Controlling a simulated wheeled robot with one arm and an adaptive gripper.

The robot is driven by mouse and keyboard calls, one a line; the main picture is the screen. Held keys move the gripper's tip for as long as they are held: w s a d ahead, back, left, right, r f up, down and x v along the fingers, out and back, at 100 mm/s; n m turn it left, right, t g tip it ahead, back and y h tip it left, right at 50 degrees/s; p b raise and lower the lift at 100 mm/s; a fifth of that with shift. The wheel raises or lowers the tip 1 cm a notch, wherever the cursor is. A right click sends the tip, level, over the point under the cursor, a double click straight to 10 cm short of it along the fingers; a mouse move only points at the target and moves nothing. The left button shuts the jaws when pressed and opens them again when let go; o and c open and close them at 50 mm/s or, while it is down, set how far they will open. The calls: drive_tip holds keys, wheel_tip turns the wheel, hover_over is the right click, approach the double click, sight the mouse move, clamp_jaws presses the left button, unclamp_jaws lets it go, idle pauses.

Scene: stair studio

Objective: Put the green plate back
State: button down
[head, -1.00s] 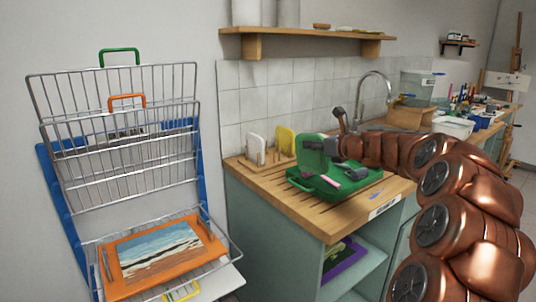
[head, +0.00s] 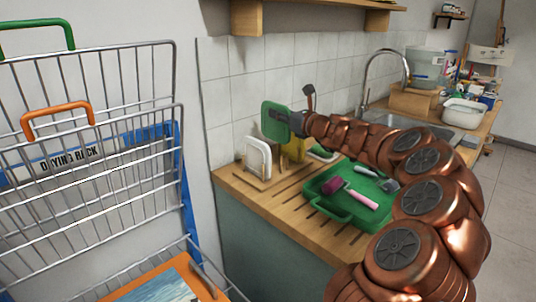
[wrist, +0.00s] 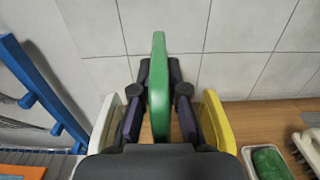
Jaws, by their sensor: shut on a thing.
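The green plate (head: 275,120) is upright, gripped by my gripper (head: 298,123), in front of the tiled wall. In the wrist view the green plate (wrist: 158,85) shows edge-on between the dark fingers of my gripper (wrist: 158,105). A white plate (head: 258,155) and a yellow plate (head: 294,150) stand on the counter below, in a small wooden holder (head: 243,173). In the wrist view the white plate (wrist: 104,122) is left of the green one and the yellow plate (wrist: 216,122) is right. The green plate's lower edge is hidden in the wrist view.
A green tray (head: 322,202) with a pink-handled roller (head: 352,194) lies on the wooden counter (head: 285,222) below my arm. The wire drying rack (head: 90,170) stands to the left. A shelf (head: 310,5) hangs above; the sink and tap (head: 385,55) are behind.

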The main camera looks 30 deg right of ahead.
sight(278, 141)
wheel_tip(278, 141, down, 9)
drive_tip(key=shift+f+b, duration=0.15)
drive_tip(key=shift+b, duration=0.45)
drive_tip(key=c, duration=1.2)
unclamp_jaws()
drive_tip(key=shift+s, duration=0.1)
drive_tip(key=shift+s+d, duration=0.1)
drive_tip(key=shift+s, duration=0.15)
drive_tip(key=v, duration=1.1)
drive_tip(key=shift+s, duration=0.15)
